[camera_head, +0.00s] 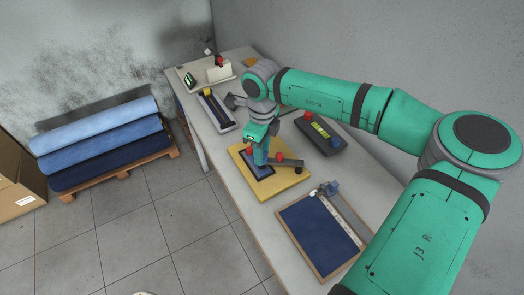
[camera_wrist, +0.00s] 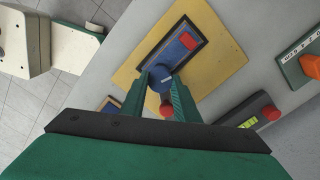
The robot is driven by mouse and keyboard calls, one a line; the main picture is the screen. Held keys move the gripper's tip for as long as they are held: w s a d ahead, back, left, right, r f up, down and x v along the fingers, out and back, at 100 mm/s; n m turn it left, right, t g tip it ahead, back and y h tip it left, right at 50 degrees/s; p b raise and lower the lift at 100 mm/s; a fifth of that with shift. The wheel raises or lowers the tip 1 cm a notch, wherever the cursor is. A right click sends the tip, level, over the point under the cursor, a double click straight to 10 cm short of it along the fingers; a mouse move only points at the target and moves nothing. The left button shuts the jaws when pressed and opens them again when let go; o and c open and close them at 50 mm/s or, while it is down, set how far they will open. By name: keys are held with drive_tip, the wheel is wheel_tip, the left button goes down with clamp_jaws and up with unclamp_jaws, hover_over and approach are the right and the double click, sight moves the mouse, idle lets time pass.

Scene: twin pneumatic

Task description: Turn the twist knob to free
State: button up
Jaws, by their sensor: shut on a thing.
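The round dark blue twist knob (camera_wrist: 160,78) sits on a blue panel (camera_wrist: 173,50) with a dark frame, mounted on a yellow board (camera_wrist: 218,60). My gripper (camera_wrist: 165,84) has its two green fingers shut on the knob, one on each side. A small pale mark shows on the knob's near side, but I cannot read its setting. In the head view my gripper (camera_head: 261,160) points down at the yellow board (camera_head: 291,185), and it hides the knob.
A red block (camera_wrist: 187,40) sits on the same panel. A dark box (camera_head: 322,135) with red and blue knobs stands to the right. A tray with a dark blue mat (camera_head: 318,238) lies at the near end of the table (camera_head: 223,175). Rolled blue fabric (camera_head: 100,140) lies on a pallet.

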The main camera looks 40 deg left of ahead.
drive_tip(key=m, duration=1.3)
drive_tip(key=shift+s, duration=0.1)
drive_tip(key=shift+m, duration=0.4)
drive_tip(key=o, duration=0.8)
drive_tip(key=shift+c, duration=0.2)
drive_tip(key=shift+r, duration=0.1)
wheel_tip(320, 180, up, 11)
drive_tip(key=shift+f, duration=0.2)
